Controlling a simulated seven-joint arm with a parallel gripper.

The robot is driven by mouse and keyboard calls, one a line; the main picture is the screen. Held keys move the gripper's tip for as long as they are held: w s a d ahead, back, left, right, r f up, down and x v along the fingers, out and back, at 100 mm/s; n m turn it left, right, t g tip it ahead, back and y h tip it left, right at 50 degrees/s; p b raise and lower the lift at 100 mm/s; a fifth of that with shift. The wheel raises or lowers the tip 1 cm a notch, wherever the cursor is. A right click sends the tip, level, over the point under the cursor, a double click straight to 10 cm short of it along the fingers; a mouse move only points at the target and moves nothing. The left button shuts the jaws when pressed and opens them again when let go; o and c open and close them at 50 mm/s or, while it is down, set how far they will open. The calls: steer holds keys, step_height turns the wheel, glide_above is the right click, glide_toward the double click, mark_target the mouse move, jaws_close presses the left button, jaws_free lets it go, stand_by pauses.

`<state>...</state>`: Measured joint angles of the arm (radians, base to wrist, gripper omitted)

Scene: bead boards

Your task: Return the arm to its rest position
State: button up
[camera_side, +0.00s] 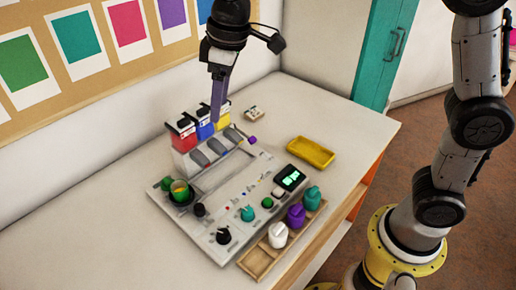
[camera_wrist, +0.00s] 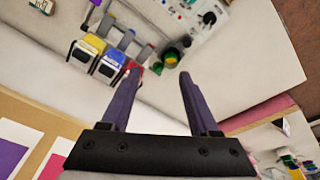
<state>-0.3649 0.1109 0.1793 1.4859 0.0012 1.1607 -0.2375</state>
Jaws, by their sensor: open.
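My gripper (camera_side: 217,122) hangs above the back of the grey control board (camera_side: 225,225), close to the row of red, blue and yellow containers. In the wrist view my gripper (camera_wrist: 158,78) shows two purple fingers spread apart with nothing between them. The red container (camera_side: 181,128), blue container (camera_side: 204,125) and yellow container (camera_side: 222,115) stand at the board's back edge. From the side, the finger overlaps the blue and yellow ones; I cannot tell whether it touches. A dark round holder with a green and yellow cup (camera_side: 180,190) sits at the board's left.
A wooden tray (camera_side: 254,264) with white, purple and teal pieces lies along the board's front right. A yellow tray (camera_side: 311,152) and a small pale block (camera_side: 253,113) lie on the white table (camera_side: 340,120). The wall with coloured cards (camera_side: 85,45) rises behind.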

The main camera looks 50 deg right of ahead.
steer(key=s+d+r+m+t, duration=0.3)
steer(key=s+d+r+m, duration=0.15)
steer(key=s+d, duration=0.9)
steer(key=s+d+f+m, duration=0.2)
steer(key=s+f, duration=0.6)
steer(key=s, duration=0.2)
steer(key=shift+s+h, duration=0.4)
steer(key=shift+r, duration=0.1)
